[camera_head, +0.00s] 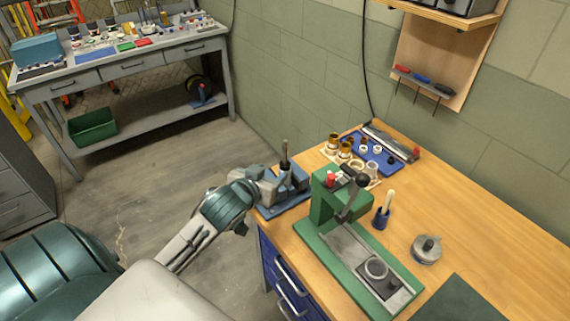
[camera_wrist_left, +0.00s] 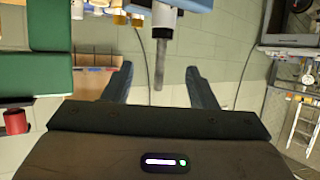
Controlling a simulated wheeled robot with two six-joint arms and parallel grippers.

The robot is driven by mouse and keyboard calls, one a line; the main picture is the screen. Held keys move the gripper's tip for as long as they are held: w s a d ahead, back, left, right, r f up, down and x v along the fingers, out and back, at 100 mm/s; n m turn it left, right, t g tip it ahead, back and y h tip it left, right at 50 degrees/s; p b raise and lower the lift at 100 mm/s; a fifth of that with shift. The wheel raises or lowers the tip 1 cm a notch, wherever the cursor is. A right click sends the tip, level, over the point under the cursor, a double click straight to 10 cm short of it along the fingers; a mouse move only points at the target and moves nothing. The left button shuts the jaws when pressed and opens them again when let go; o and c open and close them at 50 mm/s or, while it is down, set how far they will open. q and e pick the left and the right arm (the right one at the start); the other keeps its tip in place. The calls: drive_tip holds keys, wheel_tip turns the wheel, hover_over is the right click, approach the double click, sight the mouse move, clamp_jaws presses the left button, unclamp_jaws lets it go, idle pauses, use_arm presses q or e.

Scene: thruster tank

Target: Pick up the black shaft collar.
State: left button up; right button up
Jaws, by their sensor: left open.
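My left gripper (camera_head: 256,187) is beside the blue vise (camera_head: 290,198) at the bench's left corner. In the left wrist view the open gripper (camera_wrist_left: 159,66) has a finger on each side of the picture, and a grey upright shaft (camera_wrist_left: 159,70) shows between them, inverted. A dark band (camera_wrist_left: 163,32) sits around the shaft near its base; it may be the black shaft collar, but I cannot be sure. The shaft (camera_head: 284,150) also stands up from the vise in the head view. Small dark pieces (camera_head: 391,160) lie on the blue tray (camera_head: 382,167). My right gripper is not in view.
A green arbor press (camera_head: 328,200) stands just right of the vise. Brass and white parts (camera_head: 344,152) stand left of the tray.

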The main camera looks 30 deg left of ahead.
sight(284, 165)
use_arm(q)
drive_tip(key=x, duration=0.4)
drive_tip(key=shift+p, duration=0.4)
drive_tip(key=p+x, duration=0.1)
drive_tip(key=x, duration=0.1)
drive_tip(key=p+x, duration=0.1)
drive_tip(key=x, duration=0.1)
drive_tip(key=shift+w+a+f, duration=0.1)
drive_tip(key=shift+w+f, duration=0.05)
drive_tip(key=shift+f, duration=0.35)
drive_tip(key=shift+w+f, duration=0.2)
drive_tip(key=shift+w, duration=0.1)
drive_tip(key=shift+s, duration=0.1)
drive_tip(key=shift+c, duration=0.4)
drive_tip(key=c, duration=0.9)
drive_tip(key=shift+c, duration=0.4)
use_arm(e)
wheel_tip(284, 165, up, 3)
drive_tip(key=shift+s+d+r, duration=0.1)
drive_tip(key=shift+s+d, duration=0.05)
